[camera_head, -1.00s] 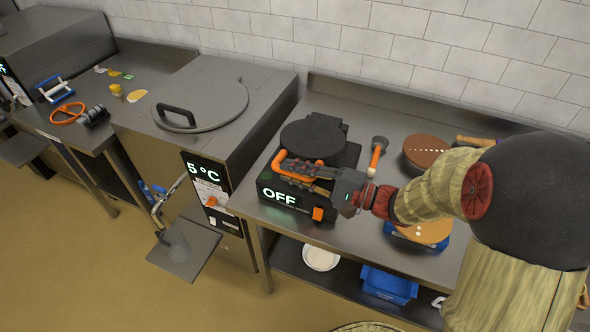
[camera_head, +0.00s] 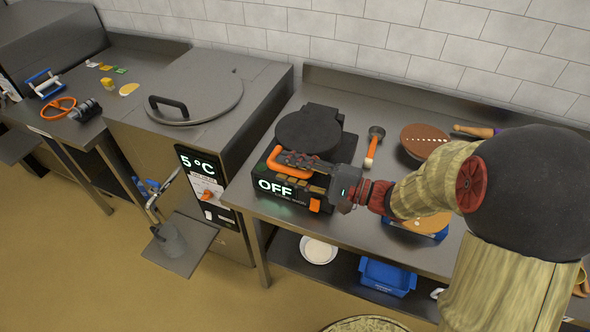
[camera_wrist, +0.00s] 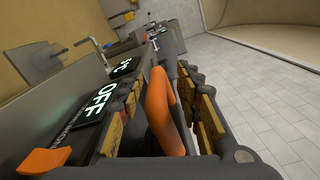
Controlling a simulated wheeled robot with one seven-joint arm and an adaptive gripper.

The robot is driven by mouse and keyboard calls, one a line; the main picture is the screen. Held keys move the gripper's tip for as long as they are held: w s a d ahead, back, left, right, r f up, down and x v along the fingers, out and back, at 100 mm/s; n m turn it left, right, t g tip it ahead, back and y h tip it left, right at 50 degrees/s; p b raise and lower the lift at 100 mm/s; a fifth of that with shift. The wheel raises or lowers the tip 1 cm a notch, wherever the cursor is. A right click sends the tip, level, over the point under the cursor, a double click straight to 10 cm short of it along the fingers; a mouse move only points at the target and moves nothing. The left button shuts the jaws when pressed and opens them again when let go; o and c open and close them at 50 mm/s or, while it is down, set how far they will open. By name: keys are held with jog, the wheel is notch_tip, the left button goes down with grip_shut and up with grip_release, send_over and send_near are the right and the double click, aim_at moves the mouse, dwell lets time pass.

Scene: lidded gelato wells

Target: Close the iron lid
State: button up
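The black iron (camera_head: 262,200) stands on the steel counter, its front display reading OFF. Its round black lid (camera_head: 308,132) appears to lie flat on the body, with the hinge block at the back. The orange handle (camera_head: 285,165) is at the front of the iron. My gripper (camera_head: 298,163) is at this handle, reaching in from the right. In the wrist view, the orange handle (camera_wrist: 162,100) lies between my two fingers, which stand apart with a narrow gap on the left side. Whether the right finger touches it is unclear.
A brush-like tool (camera_head: 374,146) lies right of the iron, with a brown round pan (camera_head: 424,142) beyond it. A steel well with a round lid (camera_head: 196,98) stands to the left. A blue bin (camera_head: 387,276) and white bowl (camera_head: 318,250) are on the shelf below.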

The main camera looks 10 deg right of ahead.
jog(key=v, duration=1.2)
dwell(0.4)
